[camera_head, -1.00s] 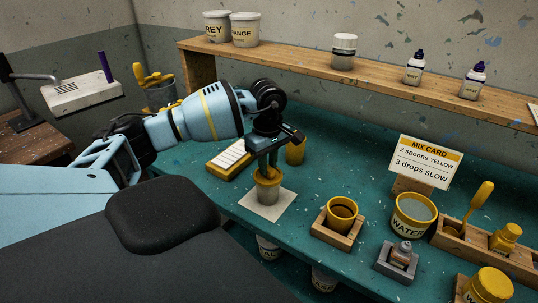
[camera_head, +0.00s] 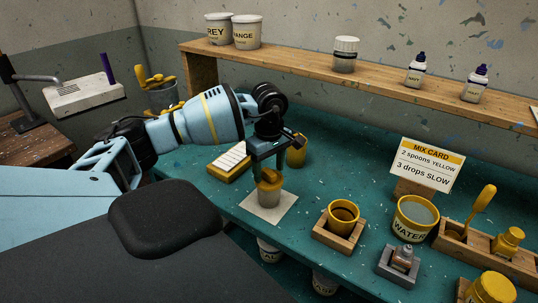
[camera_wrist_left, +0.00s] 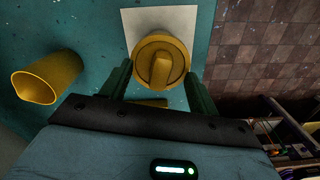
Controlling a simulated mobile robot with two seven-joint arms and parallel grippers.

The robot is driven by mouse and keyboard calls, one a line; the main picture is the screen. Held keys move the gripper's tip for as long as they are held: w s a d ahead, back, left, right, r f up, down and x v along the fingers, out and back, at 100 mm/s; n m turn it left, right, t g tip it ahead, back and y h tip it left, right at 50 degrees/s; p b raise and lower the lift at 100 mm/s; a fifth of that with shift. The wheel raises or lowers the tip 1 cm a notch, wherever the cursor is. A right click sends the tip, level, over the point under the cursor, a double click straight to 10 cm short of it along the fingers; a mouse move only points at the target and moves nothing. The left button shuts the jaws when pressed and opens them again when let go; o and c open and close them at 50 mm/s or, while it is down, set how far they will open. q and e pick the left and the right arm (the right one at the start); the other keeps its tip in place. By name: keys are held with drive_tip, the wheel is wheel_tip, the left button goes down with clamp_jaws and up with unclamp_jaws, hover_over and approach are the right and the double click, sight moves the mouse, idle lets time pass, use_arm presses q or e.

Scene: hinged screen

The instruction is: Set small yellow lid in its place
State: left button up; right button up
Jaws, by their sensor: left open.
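The small yellow lid (camera_head: 269,178) with a raised grip bar rests on top of a small grey cup (camera_head: 267,197), which stands on a white square sheet (camera_head: 285,209). From above, the lid (camera_wrist_left: 153,52) covers the cup and looks roughly centred on it. My left gripper (camera_head: 268,172) points down over the lid. Its green fingers stand open on either side of the lid's grip bar, with gaps visible in the left wrist view (camera_wrist_left: 159,72). Whether the lid is fully seated cannot be told. My right gripper is not in view.
To the right are a yellow cup in a wooden holder (camera_head: 340,235), a water tub (camera_head: 412,220) and the mix card (camera_head: 427,163). The teal table between is clear.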

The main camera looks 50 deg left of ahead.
sight(269, 171)
use_arm(q)
drive_tip(key=shift+r+p, duration=0.6)
drive_tip(key=shift+r, duration=3.4)
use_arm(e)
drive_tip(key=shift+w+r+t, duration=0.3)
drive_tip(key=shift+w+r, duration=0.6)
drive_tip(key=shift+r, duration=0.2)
